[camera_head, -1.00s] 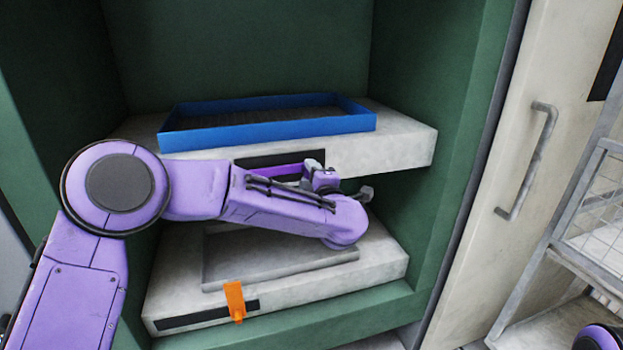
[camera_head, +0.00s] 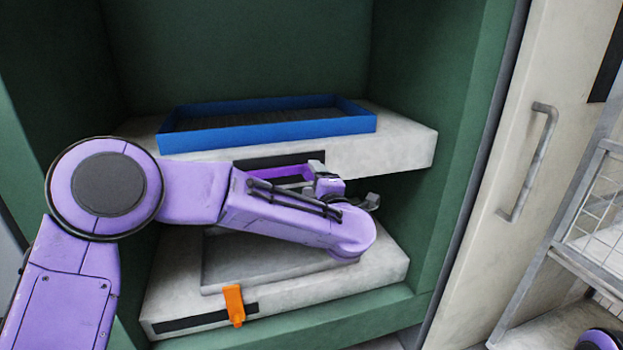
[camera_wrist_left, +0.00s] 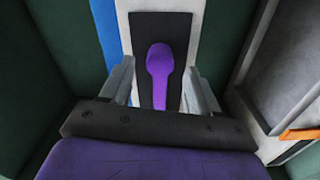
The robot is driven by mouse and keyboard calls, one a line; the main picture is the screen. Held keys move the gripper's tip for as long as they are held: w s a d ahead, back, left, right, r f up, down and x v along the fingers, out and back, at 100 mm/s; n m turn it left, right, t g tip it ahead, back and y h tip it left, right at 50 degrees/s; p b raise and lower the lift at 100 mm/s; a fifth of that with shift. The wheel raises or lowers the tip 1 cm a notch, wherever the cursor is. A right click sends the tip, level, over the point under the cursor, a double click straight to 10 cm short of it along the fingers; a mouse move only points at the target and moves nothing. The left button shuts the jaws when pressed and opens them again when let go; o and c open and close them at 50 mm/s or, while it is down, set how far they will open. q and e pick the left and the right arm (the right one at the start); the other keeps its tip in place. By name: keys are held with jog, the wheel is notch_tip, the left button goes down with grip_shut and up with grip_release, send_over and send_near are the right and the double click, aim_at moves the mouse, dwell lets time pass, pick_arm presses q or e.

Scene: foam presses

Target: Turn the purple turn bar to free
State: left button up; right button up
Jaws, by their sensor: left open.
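The purple turn bar (camera_head: 284,171) sits on the black strip on the front of the upper press slab (camera_head: 400,150). My left arm partly covers it in the head view. In the left wrist view the turn bar (camera_wrist_left: 160,72) lies lengthwise over its black plate (camera_wrist_left: 176,30), with its rounded wide end up in the picture. My left gripper (camera_head: 318,170) is at the slab front, beside the bar. In the left wrist view its grey fingers are apart, one on each side of the bar, with gaps visible. My right gripper is out of view.
A blue tray (camera_head: 270,131) rests on the upper slab. The lower slab (camera_head: 375,273) has a shallow recess and an orange turn bar (camera_head: 234,304) on its front. Green walls (camera_head: 450,140) enclose the press. A pale door with a handle (camera_head: 530,165) and a wire rack (camera_head: 575,250) stand right.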

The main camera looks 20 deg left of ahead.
pick_arm(q)
jog(key=b+v, duration=0.1)
jog(key=v, duration=0.7)
jog(key=s+a+f+m+g+h, duration=0.1)
jog(key=s+f+m+h, duration=0.2)
jog(key=f, duration=0.7)
jog(key=s+a+f+m+h, duration=0.1)
jog(key=s+f+m+h, duration=0.1)
jog(key=f+m, duration=0.55)
jog(key=s+a+f+m+g+h, duration=0.1)
jog(key=s+f+m+h, duration=0.15)
jog(key=f, duration=0.85)
jog(key=s+a+f+m+g, duration=0.1)
jog(key=s+a+f+g, duration=0.2)
jog(key=s+f, duration=0.3)
jog(key=s+a+f+m+g, duration=0.1)
jog(key=s+a+f+g, duration=0.2)
jog(key=s, duration=1)
jog(key=s+a+f+m+g, duration=0.1)
jog(key=s+a+f+g, duration=0.2)
jog(key=s+f, duration=0.7)
jog(key=a, duration=0.2)
jog(key=shift+a, duration=0.3)
